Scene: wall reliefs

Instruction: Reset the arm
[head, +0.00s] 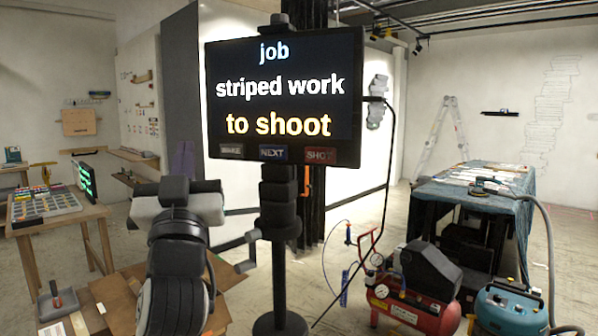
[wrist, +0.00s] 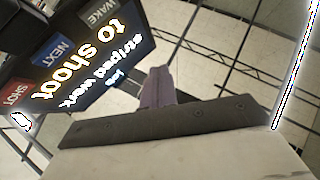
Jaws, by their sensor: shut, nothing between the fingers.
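My arm rises at the lower left of the head view, folded, with its wrist at the top. My gripper (head: 183,159) shows there as narrow purple fingers pointing up, left of the black screen (head: 284,148). In the wrist view my gripper (wrist: 158,76) stands beyond a dark bar, its fingers together and empty. The screen (wrist: 75,50) fills the upper left of that view, tilted. It reads "job", "striped work", "to shoot", above buttons marked WAKE, NEXT and SHOT. No contact between gripper and screen shows.
The screen stands on a black post (head: 280,240) just right of my arm. A wooden table (head: 60,218) with colored pieces is at left. A cloth-covered table (head: 480,190), a red compressor (head: 415,312) and a teal machine (head: 508,308) crowd the right. Hoses hang between.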

